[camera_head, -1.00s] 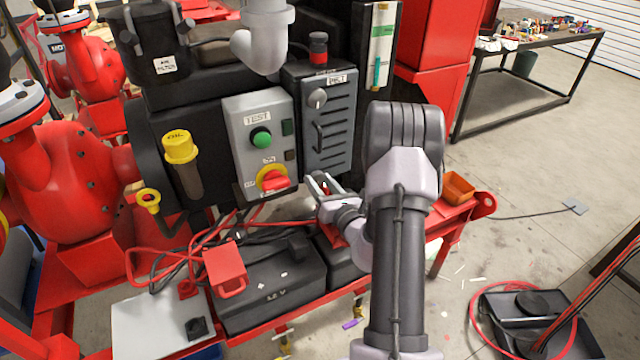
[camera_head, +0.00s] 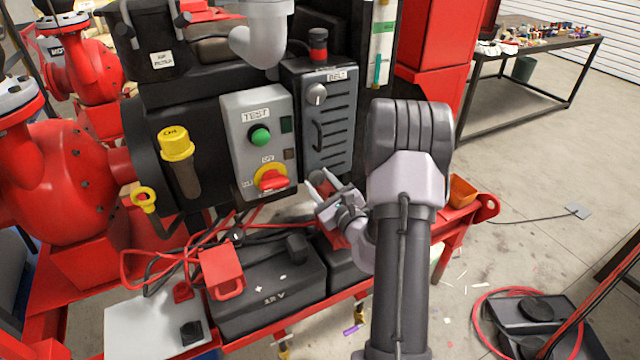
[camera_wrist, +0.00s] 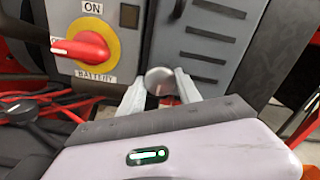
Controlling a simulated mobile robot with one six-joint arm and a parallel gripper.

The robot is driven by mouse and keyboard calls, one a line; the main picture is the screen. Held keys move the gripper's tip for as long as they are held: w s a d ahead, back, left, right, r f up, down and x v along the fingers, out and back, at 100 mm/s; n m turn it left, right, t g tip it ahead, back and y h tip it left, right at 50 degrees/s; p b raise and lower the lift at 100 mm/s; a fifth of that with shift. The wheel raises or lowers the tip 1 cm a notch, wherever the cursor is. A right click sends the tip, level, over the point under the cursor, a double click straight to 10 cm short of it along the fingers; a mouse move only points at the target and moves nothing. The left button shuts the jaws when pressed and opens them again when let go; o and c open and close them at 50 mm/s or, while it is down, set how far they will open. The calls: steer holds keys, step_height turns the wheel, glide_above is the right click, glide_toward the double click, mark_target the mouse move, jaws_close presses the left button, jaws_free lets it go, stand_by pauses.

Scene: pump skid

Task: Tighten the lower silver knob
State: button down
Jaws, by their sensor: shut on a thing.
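The lower silver knob (camera_wrist: 160,80) shows in the wrist view as a round metal disc at the bottom edge of the grey slotted belt cover. The two fingers of my gripper (camera_wrist: 160,86) reach up from below, one on each side of the knob, and are shut on it. In the head view my gripper (camera_head: 322,184) is at the cover's lower edge and the lower knob cannot be made out clearly. The grey belt cover (camera_head: 330,130) carries another silver knob (camera_head: 317,94) near its top, under the BELT label.
The red battery switch (camera_wrist: 82,47) on its yellow plate is close to the left of my gripper. Below are a black battery (camera_head: 268,290) and red and black cables. An orange bin (camera_head: 462,191) is to the right of my arm.

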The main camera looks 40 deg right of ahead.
stand_by(0.4)
steer(key=c, duration=0.8)
jaws_free()
steer(key=shift+c, duration=0.2)
steer(key=p+v, duration=0.1)
steer(key=v, duration=0.4)
steer(key=p+v, duration=0.2)
steer(key=v, duration=0.3)
steer(key=p+v, duration=0.1)
steer(key=v, duration=0.5)
steer(key=shift+s+r, duration=0.1)
steer(key=shift+r, duration=0.3)
steer(key=shift+s+a+f+p, duration=0.25)
steer(key=shift+s+f+p, duration=0.15)
steer(key=shift+s+p, duration=0.15)
